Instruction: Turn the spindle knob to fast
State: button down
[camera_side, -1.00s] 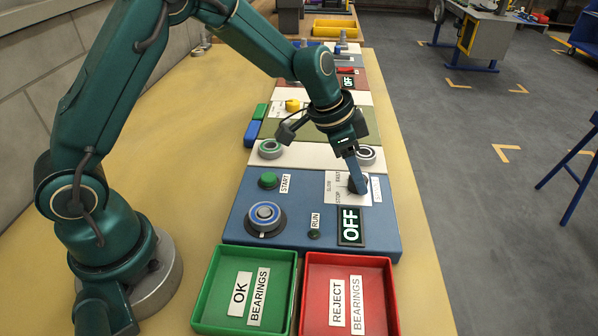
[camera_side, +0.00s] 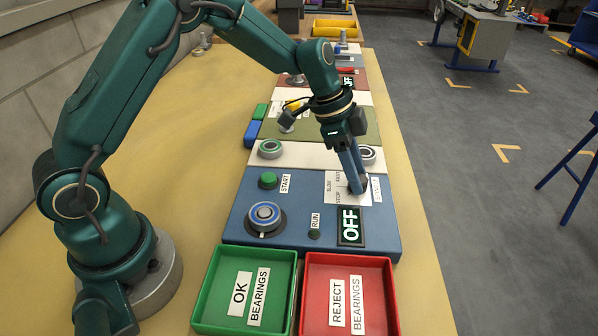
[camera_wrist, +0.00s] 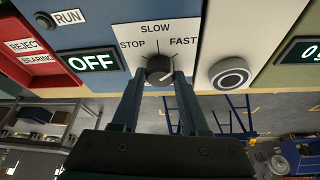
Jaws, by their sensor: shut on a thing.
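The spindle knob (camera_wrist: 158,69) is dark and round, on a white plate (camera_wrist: 150,38) marked STOP, SLOW and FAST. My gripper (camera_wrist: 160,76) is shut on the knob, one finger on each side of it. In the side view my gripper (camera_side: 359,188) reaches down onto the plate (camera_side: 337,186), and its fingers mostly hide the knob. A pale line shows at the knob's lower right in the wrist view, but I cannot tell for sure which label the knob points to. The display (camera_side: 350,226) beside the plate reads OFF.
Green (camera_side: 208,312) and red trays (camera_side: 391,312) stand in front.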

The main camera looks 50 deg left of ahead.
aim_at(343, 186)
jog(key=shift+c, duration=2.1)
grip_release()
jog(key=shift+v, duration=2.6)
